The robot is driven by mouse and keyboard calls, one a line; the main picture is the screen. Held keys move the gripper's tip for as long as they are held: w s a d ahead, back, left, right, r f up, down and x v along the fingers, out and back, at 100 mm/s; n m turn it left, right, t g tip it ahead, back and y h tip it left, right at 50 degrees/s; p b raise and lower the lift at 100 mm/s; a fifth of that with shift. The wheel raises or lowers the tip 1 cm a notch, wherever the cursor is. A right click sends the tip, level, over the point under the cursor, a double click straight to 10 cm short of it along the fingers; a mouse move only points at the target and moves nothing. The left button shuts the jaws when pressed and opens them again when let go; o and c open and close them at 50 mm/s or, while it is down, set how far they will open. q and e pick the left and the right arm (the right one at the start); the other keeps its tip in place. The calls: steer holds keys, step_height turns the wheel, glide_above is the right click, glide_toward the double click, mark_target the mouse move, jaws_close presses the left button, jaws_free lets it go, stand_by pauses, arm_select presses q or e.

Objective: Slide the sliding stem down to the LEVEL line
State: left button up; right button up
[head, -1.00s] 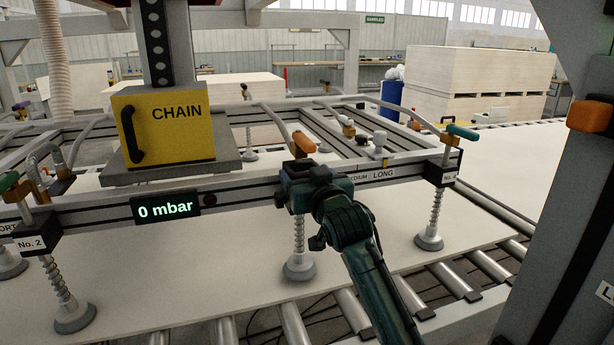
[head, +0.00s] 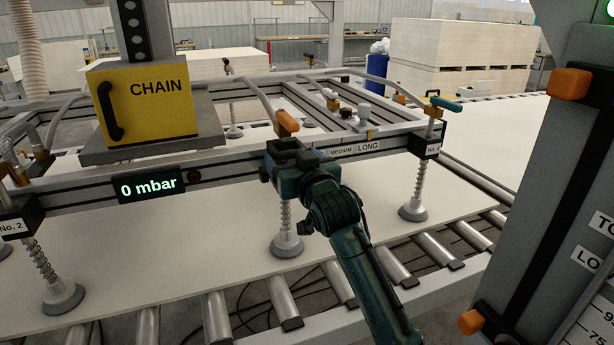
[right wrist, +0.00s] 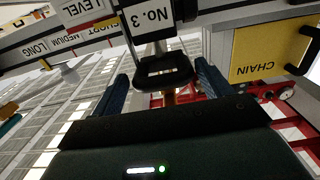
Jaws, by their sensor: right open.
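A stem with a spring and a grey suction cup (head: 287,244) hangs below the front beam in the head view, cup on or just over the pale board. My right gripper (head: 284,160) is at the beam above this cup, below an orange handle (head: 287,122), and hides the stem's upper part. In the right wrist view a white No. 3 plate (right wrist: 150,19) sits above a black loop-shaped part (right wrist: 163,70). The open fingers of my right gripper (right wrist: 163,88) stand on either side of this loop, contact unclear. My left gripper is out of view.
A yellow CHAIN box (head: 150,100) and a display reading 0 mbar (head: 149,184) are left of my gripper. The No. 4 block (head: 428,147) is to the right. Rollers (head: 283,300) run below the board (head: 180,255). A grey column (head: 560,170) stands close at right.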

steer(key=v, duration=1.2)
steer(key=shift+b, duration=0.45)
steer(key=shift+c, duration=0.5)
